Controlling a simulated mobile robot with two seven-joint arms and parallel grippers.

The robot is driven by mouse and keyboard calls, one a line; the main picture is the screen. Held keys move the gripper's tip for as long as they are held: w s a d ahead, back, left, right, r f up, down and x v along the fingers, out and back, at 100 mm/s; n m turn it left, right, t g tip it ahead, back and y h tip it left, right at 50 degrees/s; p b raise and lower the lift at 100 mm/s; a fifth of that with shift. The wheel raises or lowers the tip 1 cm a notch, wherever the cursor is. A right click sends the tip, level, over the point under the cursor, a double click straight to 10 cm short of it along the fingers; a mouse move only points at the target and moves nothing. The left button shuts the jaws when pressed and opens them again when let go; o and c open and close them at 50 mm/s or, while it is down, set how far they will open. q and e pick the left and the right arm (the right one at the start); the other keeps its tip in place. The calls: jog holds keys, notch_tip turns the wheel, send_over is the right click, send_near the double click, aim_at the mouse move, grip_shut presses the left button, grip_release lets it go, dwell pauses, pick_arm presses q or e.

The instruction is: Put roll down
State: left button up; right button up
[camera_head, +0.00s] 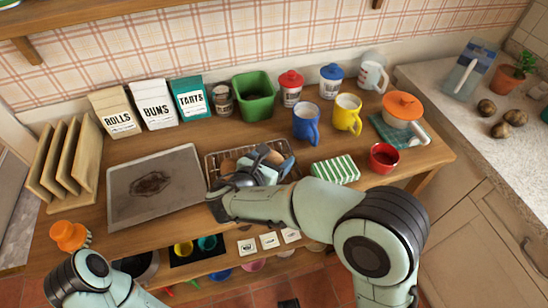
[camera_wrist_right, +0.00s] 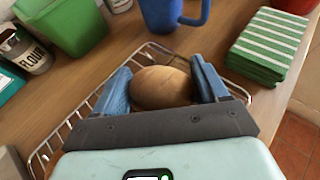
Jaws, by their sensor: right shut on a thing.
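My right gripper (camera_head: 262,163) is over the wire rack (camera_head: 213,159) in the middle of the counter. In the right wrist view, its two blue fingers (camera_wrist_right: 163,84) are on either side of a brown oval roll (camera_wrist_right: 162,90) and shut on it. The rack's wires (camera_wrist_right: 84,113) show around and below the fingers; I cannot tell whether the roll touches them. In the head view the gripper hides much of the rack, where some brown bread (camera_head: 231,155) shows. My left arm comes in at the lower left; its gripper is not clearly visible.
Left of the rack lies a dark-stained baking tray (camera_head: 185,203). Behind it stand a green bin (camera_head: 254,100), a blue mug (camera_head: 305,124) and a yellow mug (camera_head: 347,116). A green striped cloth stack (camera_head: 335,171) and a red cup (camera_head: 384,158) are to the right.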

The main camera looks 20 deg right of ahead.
jog(key=shift+s+f, duration=0.1)
jog(key=shift+f, duration=0.4)
jog(key=o, duration=1.1)
jog(key=shift+c, duration=0.2)
jog(key=shift+f, duration=0.15)
jog(key=shift+r, duration=0.55)
jog(key=p+v, duration=0.1)
jog(key=v, duration=1.1)
jog(key=shift+r, duration=0.15)
